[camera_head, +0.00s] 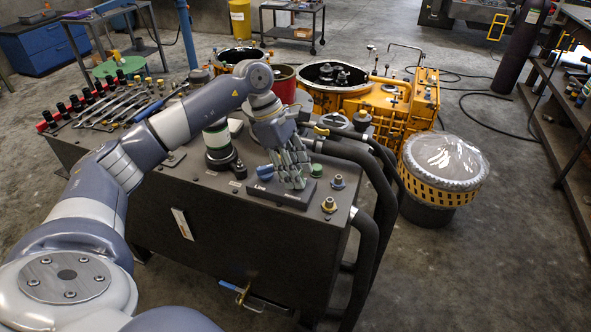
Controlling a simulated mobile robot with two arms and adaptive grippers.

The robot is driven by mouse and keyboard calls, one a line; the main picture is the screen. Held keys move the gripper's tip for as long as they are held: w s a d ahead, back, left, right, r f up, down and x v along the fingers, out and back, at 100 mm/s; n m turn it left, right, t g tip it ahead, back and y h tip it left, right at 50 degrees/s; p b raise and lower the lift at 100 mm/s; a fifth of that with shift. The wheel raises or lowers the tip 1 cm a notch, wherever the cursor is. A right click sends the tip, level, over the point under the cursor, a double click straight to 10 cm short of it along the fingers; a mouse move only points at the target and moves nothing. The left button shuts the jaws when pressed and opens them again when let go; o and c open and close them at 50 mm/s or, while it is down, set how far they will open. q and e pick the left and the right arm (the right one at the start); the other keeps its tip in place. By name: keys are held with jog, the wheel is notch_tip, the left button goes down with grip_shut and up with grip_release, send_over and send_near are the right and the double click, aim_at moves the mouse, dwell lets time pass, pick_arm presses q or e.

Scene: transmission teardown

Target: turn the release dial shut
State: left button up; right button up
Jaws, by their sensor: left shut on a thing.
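My left gripper (293,179) reaches down from above onto a low dark block (284,197) on top of the dark grey cabinet (240,213). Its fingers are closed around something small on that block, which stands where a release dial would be. The fingers hide it almost entirely, so I cannot read its position. A small blue part (265,172) shows just left of the fingers. My right gripper is not in view.
Thick black hoses (376,215) bend down the cabinet's right side. Metal fittings (329,205) stand near its front right corner. Tools (117,106) lie at its back left. An orange transmission housing (395,108) stands behind. A plastic-covered drum (443,165) is at right.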

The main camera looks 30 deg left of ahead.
pick_arm(q)
jog(key=o, duration=1.1)
jog(key=shift+c, duration=0.2)
jog(key=shift+r, duration=0.1)
jog(key=v, duration=1.1)
jog(key=shift+a+r, duration=0.2)
jog(key=shift+r, duration=0.15)
